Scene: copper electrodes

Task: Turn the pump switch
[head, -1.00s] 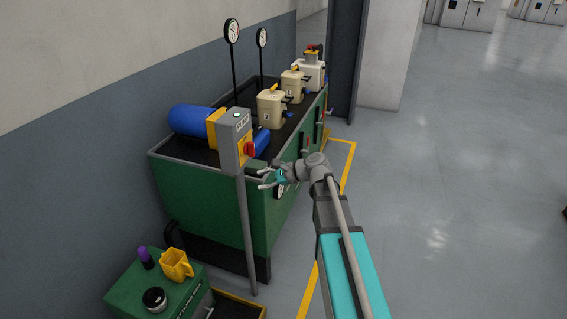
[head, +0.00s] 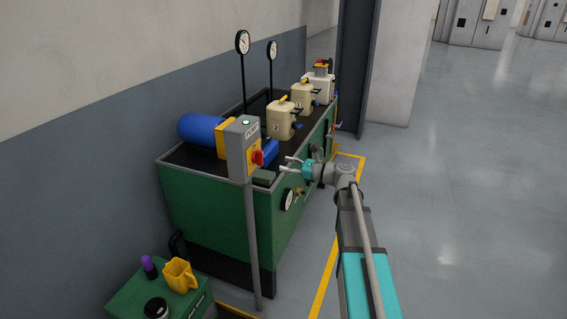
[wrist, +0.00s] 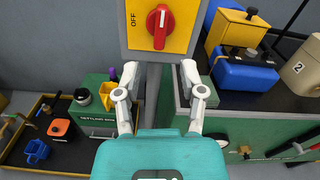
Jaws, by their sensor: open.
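The pump switch (head: 257,157) is a red rotary knob on a yellow plate, on a grey box (head: 241,150) on a post. In the wrist view the red knob (wrist: 159,26) is at the top centre, its white-marked handle roughly upright, with "OFF" lettered to its left. A green lamp is on top of the box. My gripper (head: 287,162) is open and empty, to the right of the knob and apart from it in the head view. In the wrist view its two fingers (wrist: 159,80) are spread below the knob.
The green pump bench (head: 215,205) with a blue motor (head: 200,129) and several cream canisters stands behind the post. A small green cabinet (head: 135,297) holds a yellow jug (head: 180,275). A black tray (wrist: 40,160) lies at lower left. Floor on the right is clear.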

